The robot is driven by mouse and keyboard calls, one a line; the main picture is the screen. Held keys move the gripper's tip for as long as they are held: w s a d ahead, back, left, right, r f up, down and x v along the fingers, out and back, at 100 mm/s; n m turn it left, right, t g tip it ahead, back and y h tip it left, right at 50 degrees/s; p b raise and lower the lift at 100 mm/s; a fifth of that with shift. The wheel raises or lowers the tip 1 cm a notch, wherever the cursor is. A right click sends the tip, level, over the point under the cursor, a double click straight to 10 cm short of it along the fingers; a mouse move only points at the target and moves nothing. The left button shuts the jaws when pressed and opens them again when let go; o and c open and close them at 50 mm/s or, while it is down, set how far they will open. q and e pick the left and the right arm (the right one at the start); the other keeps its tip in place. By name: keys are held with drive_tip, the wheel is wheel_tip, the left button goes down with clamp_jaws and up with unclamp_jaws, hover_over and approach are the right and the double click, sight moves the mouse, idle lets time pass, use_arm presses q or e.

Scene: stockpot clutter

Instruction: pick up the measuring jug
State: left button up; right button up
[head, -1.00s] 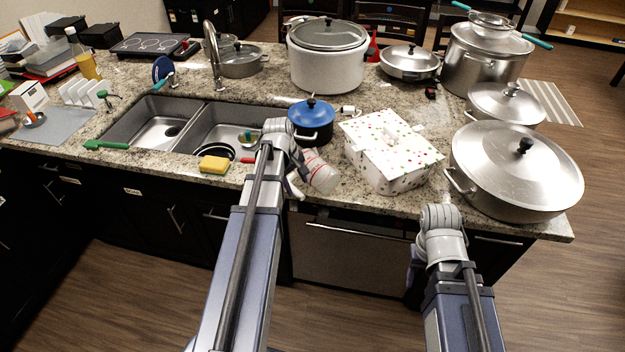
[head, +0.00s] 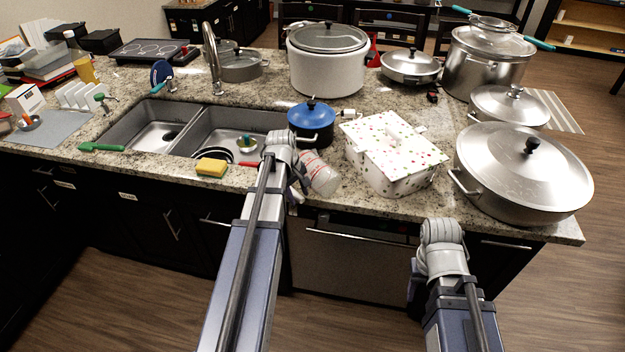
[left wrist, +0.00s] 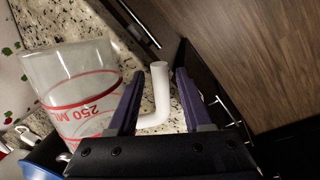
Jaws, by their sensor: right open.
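The measuring jug (head: 321,176) is clear with red markings. In the left wrist view the jug (left wrist: 75,88) shows a red "250 ML" mark and a white handle (left wrist: 161,88). My left gripper (left wrist: 158,88) is open, with its two purple fingers on either side of the handle and gaps showing. It is mostly behind my arm in the head view (head: 299,178). My right gripper (head: 413,277) hangs in front of the counter, away from the jug, its fingers mostly hidden.
A blue pot (head: 312,125) stands behind the jug, and a spotted white box (head: 393,155) stands right of it. A large lidded pan (head: 522,178) fills the right corner. A yellow sponge (head: 211,167) lies by the sink (head: 195,130). The floor in front is clear.

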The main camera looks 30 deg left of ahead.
use_arm(q)
clamp_jaws()
drive_tip(key=shift+r, duration=0.2)
idle(0.5)
